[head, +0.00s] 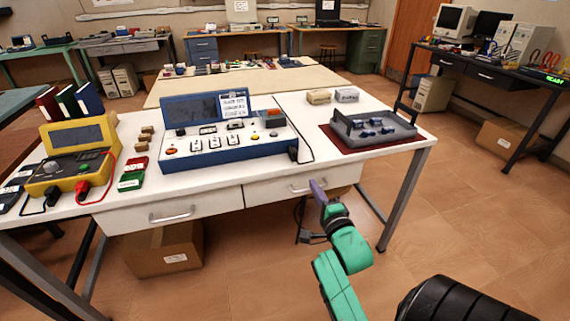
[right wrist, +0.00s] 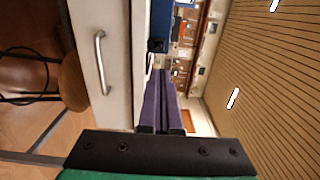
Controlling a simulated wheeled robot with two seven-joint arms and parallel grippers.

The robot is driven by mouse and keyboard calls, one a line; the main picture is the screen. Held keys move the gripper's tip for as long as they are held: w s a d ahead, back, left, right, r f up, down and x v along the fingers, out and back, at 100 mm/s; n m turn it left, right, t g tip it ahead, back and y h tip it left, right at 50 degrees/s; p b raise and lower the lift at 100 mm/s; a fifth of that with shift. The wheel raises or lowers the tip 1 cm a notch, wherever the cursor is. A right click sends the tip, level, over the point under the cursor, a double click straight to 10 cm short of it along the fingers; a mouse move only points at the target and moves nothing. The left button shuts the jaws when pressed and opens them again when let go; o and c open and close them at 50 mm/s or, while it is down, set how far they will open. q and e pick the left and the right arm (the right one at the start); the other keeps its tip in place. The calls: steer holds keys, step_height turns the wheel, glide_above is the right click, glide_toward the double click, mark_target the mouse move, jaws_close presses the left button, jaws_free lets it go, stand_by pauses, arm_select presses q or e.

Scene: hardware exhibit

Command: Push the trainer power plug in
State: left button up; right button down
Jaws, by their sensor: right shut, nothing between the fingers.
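The trainer (head: 232,148) is a blue and white console with a raised screen, standing on the white workbench. A black power plug (head: 293,154) sits at its right front corner, with a dark cable running off to the right. I cannot tell how deep the plug is seated. My right gripper (head: 314,184) has purple fingers, shut and empty, in front of the bench's right drawer and below the plug. In the right wrist view the shut fingers (right wrist: 161,74) point toward the black plug (right wrist: 157,45), apart from it, with the blue trainer (right wrist: 163,16) beyond. My left gripper is out of view.
The drawer handle (head: 308,187) is close to my right gripper and also shows in the right wrist view (right wrist: 100,62). A grey tray (head: 374,130) stands on a dark red mat to the right. A yellow instrument (head: 80,152) stands left.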

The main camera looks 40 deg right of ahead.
mark_target(295, 155)
steer(key=x, duration=1.3)
steer(key=shift+w+d, duration=0.1)
steer(key=shift+w, duration=0.05)
steer(key=shift+b, duration=0.3)
